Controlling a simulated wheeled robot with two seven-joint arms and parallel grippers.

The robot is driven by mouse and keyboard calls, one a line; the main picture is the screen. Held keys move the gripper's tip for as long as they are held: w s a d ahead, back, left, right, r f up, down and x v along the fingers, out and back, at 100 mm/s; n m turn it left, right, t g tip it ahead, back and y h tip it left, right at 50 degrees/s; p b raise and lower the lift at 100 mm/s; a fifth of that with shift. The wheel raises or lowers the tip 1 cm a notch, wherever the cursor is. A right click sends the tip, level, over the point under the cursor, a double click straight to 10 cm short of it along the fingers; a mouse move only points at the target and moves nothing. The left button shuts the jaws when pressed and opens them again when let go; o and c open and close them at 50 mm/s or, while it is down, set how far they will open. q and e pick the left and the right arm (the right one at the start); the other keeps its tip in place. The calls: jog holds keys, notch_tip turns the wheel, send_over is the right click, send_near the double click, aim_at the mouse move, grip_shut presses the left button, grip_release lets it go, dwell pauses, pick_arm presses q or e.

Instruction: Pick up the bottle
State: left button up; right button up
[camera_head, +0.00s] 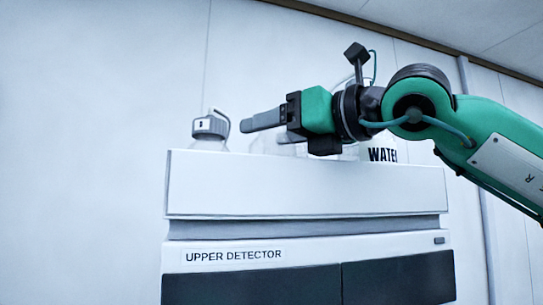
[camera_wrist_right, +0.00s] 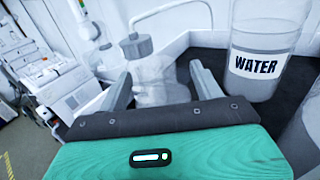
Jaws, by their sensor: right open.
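A clear bottle with a grey cap (camera_head: 210,127) stands at the left end of the white tray top (camera_head: 300,185) above the upper detector. My right gripper (camera_head: 246,125) reaches in from the right, level with the cap and just right of it. In the right wrist view, the open gripper (camera_wrist_right: 163,80) has a clear, grey-capped bottle (camera_wrist_right: 158,72) between or just beyond its fingers. I cannot tell whether they touch it. I cannot be sure this is the same bottle as in the head view. My left gripper is not in view.
Another clear vessel (camera_head: 264,146) is partly hidden under the gripper. A smaller clear bottle (camera_wrist_right: 108,58) stands left in the wrist view. The tray's front wall hides the bottles' lower parts.

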jog(key=shift+w+a, duration=0.2)
jog(key=shift+a, duration=0.2)
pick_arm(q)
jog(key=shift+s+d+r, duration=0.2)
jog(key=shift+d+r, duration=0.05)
pick_arm(e)
jog(key=shift+s+d, duration=0.1)
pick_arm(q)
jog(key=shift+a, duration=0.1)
pick_arm(e)
jog(key=shift+d, duration=0.1)
jog(key=shift+c, duration=1.3)
jog(key=c, duration=1.1)
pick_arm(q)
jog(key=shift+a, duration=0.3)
pick_arm(e)
jog(key=shift+f, duration=0.1)
grip_shut()
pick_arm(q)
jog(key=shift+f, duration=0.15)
